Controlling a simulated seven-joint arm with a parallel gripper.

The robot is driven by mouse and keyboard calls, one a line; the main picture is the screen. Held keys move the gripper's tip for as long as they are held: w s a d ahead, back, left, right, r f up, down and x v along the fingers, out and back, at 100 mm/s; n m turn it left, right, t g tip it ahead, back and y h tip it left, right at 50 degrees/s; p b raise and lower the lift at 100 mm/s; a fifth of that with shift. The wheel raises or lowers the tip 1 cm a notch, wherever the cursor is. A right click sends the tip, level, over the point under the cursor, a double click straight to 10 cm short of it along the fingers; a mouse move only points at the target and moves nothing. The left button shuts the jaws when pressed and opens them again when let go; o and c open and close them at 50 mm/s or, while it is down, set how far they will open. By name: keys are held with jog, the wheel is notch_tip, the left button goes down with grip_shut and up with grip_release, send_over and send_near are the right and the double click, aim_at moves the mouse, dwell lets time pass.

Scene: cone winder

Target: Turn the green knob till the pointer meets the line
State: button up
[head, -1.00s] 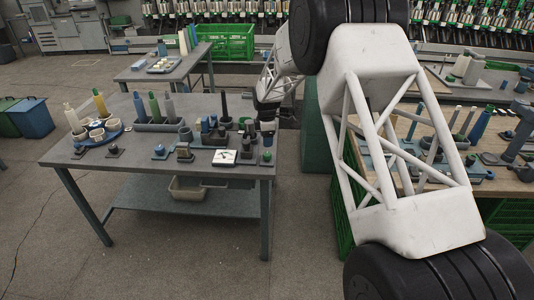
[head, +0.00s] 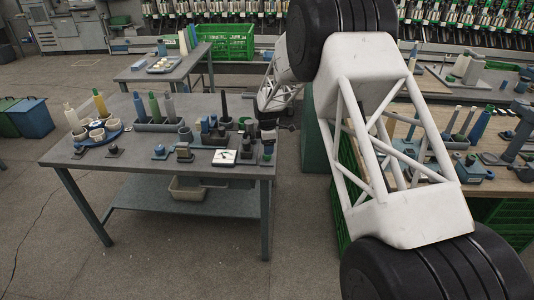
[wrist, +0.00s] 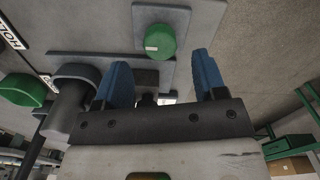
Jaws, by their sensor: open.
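The green knob (head: 267,157) sits at the right front corner of the grey table, right of a white dial plate (head: 224,157) with a dark mark. In the wrist view the green knob (wrist: 160,41) is round, on a grey base, with a small pale mark on it. I cannot make out how pointer and line stand.
A second green round part (wrist: 22,90) and a dark grey cylinder (wrist: 68,103) stand left of my fingers in the wrist view. Several small fixtures, a blue round tray (head: 84,140) and a bobbin holder (head: 160,126) fill the grey table (head: 75,161). The floor in front is clear.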

jog(key=shift+f, duration=1.95)
jog(key=shift+c, duration=0.3)
jog(key=c, duration=0.9)
jog(key=shift+m, duration=3.1)
jog(key=o, duration=1)
jog(key=shift+c, duration=0.2)
